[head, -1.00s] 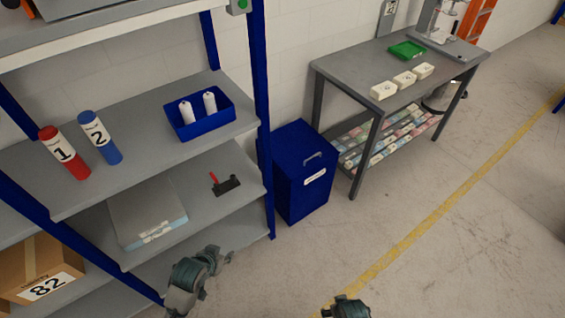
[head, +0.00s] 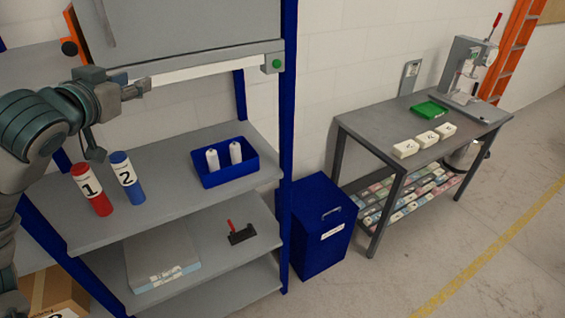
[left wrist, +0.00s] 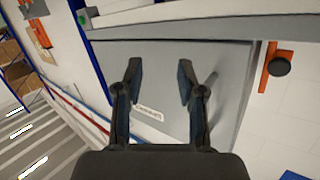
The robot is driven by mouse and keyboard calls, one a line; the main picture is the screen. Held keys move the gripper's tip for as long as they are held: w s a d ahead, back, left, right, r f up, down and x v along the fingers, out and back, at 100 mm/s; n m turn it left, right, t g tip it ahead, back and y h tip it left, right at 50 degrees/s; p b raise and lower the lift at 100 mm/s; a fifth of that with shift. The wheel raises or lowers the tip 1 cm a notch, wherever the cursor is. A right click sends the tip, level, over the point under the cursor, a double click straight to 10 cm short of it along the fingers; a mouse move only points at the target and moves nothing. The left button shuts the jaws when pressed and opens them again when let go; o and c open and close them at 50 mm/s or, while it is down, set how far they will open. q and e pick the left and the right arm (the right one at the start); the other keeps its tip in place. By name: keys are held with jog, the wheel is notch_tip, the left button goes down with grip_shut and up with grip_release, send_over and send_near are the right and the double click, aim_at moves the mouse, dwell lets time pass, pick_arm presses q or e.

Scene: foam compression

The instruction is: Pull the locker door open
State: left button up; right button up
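A grey locker door (head: 185,30) fills the top of the head view, with a thin grey handle (head: 105,22) near its left side. In the left wrist view the grey door (left wrist: 155,85) lies beyond my fingers, with its bar handle (left wrist: 210,82) right of them and a small white label (left wrist: 148,113). The door looks shut. My left gripper (head: 143,86) is raised in front of the top shelf's edge, below the handle. In the left wrist view it (left wrist: 160,72) is open and empty, apart from the handle. My right gripper is out of view.
The shelf's white front edge (head: 205,68) runs behind my gripper. Red (head: 92,190) and blue (head: 127,178) bottles and a blue bin (head: 228,175) stand on the shelf below. A blue floor cabinet (head: 318,235) and a table (head: 370,128) stand right.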

aim_at(100, 10)
pick_arm(q)
jog(key=s+a+r+n+t, duration=0.25)
jog(key=s+a+r, duration=0.35)
jog(key=s+r, duration=0.5)
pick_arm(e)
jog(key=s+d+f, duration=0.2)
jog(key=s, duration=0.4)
pick_arm(q)
jog(key=shift+y, duration=0.3)
jog(key=w+p, duration=0.1)
jog(key=w, duration=0.4)
jog(key=w+p, duration=0.2)
jog(key=w, duration=0.4)
jog(key=w+p, duration=0.1)
jog(key=w, duration=0.5)
jog(key=shift+w+d+r, duration=0.1)
jog(key=shift+w+r, duration=0.05)
jog(key=shift+r, duration=0.15)
jog(key=shift+w+d+p, duration=0.2)
jog(key=shift+w+p, duration=0.05)
jog(key=shift+p, duration=0.05)
jog(key=shift+w+d, duration=0.1)
jog(key=shift+d, duration=0.15)
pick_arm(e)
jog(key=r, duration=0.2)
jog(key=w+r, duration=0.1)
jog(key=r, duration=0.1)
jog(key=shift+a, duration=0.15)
pick_arm(q)
jog(key=shift+c, duration=0.2)
